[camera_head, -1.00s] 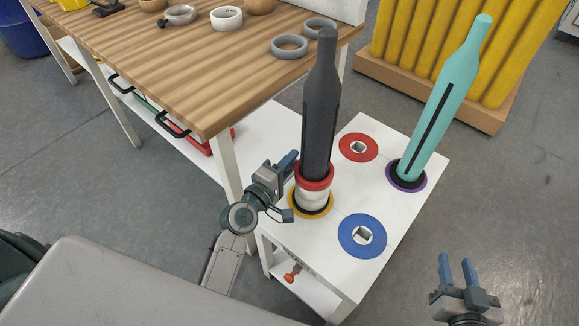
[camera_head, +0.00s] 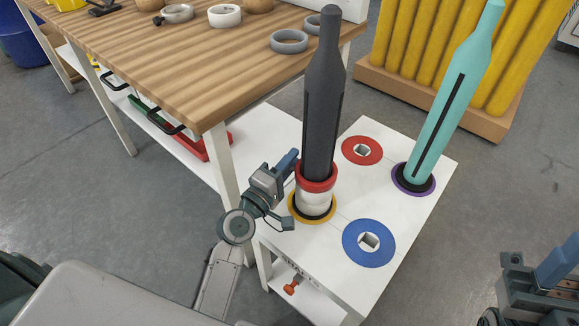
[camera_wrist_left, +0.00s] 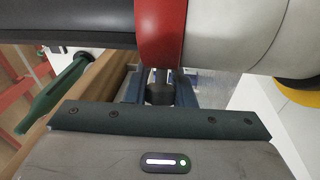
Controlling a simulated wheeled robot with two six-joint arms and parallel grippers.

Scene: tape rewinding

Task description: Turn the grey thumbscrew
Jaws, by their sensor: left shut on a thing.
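A tall dark grey bottle-shaped post (camera_head: 322,110) stands upright in a red collar (camera_head: 316,177) on a white cylinder (camera_head: 315,201). My left gripper (camera_head: 289,167) is beside the red collar, on its left. In the left wrist view the red collar (camera_wrist_left: 160,30) runs across the top. Just below it, a small dark grey thumbscrew (camera_wrist_left: 159,92) sits between the fingers of my left gripper (camera_wrist_left: 160,98), which is shut on it. The head view hides the thumbscrew. My right gripper (camera_head: 540,285) is at the lower right, partly cut off, away from the post; its finger gap is unclear.
The white stand (camera_head: 350,205) has a red disc (camera_head: 376,156), a blue disc (camera_head: 352,258) and a tilted teal bottle (camera_head: 455,100) on a purple ring. A wooden table (camera_head: 190,75) with tape rolls stands at left. Yellow tubes (camera_head: 440,60) are behind.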

